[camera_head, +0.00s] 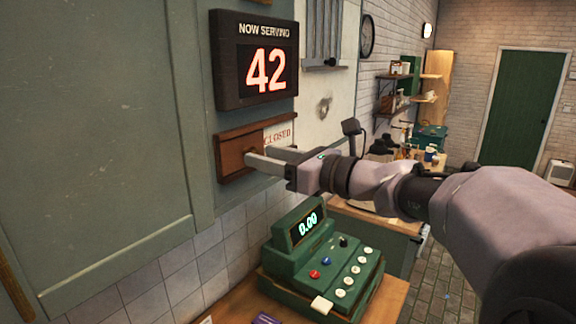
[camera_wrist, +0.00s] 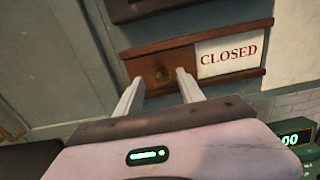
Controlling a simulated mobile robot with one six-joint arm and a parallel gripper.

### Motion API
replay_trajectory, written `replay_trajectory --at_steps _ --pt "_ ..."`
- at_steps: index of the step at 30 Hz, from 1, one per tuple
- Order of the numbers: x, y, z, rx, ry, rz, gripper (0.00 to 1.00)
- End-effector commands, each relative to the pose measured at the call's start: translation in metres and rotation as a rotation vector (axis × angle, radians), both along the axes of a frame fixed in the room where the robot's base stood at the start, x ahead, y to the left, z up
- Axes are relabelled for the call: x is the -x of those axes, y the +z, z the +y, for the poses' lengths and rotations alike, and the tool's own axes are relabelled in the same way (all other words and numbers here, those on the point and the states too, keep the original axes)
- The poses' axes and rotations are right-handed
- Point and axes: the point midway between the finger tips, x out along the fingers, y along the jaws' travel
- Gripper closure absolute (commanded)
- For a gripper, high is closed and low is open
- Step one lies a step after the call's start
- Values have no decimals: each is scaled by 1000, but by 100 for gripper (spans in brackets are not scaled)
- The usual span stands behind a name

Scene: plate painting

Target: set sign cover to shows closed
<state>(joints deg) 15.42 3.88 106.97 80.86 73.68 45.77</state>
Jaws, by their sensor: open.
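The sign (camera_wrist: 228,55) reads CLOSED in red on white in the wrist view, in a brown wooden frame on the wall. In the head view the CLOSED panel (camera_head: 278,133) is partly hidden by my arm. The cover also shows in the head view (camera_head: 232,150).
A NOW SERVING display (camera_head: 257,62) showing 42 hangs just above the sign. A green cash register (camera_head: 325,258) stands on the counter below my arm. A green cabinet panel (camera_head: 90,120) is at left. Shelves and a green door (camera_head: 522,105) are farther back at right.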

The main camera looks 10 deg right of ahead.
Motion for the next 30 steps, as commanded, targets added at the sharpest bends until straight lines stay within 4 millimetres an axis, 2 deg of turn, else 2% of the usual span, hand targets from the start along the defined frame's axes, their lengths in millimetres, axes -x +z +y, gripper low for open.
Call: replay_trajectory --at_steps 9,15,20,28,30 --pt "67 -2 -69 0 -7 0 55" --pt "100 -1 -100 0 -3 1 55" --pt "111 -1 -109 0 0 1 55" --pt "111 -1 -110 1 1 1 55" --pt "113 -11 -103 28 10 4 55"
